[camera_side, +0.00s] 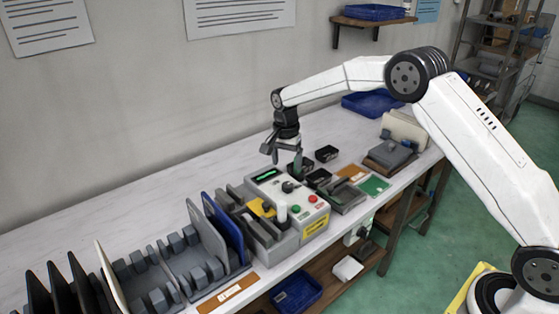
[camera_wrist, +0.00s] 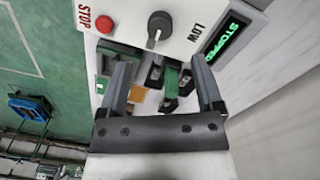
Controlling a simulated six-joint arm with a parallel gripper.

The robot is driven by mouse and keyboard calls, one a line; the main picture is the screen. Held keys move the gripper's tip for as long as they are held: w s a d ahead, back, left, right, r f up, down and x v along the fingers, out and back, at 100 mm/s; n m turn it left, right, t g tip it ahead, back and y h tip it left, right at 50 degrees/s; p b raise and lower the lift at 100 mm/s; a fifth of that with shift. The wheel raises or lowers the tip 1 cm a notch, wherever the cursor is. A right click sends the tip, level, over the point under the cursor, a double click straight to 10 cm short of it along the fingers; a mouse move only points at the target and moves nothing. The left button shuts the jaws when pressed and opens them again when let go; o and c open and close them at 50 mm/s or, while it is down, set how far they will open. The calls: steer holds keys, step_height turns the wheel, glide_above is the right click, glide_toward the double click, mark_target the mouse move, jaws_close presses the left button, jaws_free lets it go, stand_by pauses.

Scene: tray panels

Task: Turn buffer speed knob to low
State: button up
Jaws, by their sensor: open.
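The control box (camera_side: 292,205) is light grey and stands on the bench, with a green-lit display (camera_side: 267,175) and a black knob (camera_side: 288,187) on its top face. In the wrist view the black knob (camera_wrist: 160,28) shows at the top, with a white mark towards the lower part of the picture. The display (camera_wrist: 219,48) reads STOPPED. My gripper (camera_side: 284,156) is open above the back of the box. In the wrist view its fingers (camera_wrist: 160,66) are spread and empty, below the knob and apart from it.
A red STOP button (camera_wrist: 104,24) sits left of the knob in the wrist view. Black bins (camera_side: 326,153) stand close behind the box. A slotted grey fixture (camera_side: 265,233) and a rack with a blue panel (camera_side: 223,228) stand to the left.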

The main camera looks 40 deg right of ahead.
mark_target(287, 184)
steer(key=shift+f, duration=0.1)
steer(key=shift+s+f, duration=0.1)
steer(key=shift+f, duration=3.7)
steer(key=shift+c, duration=0.2)
jaws_close()
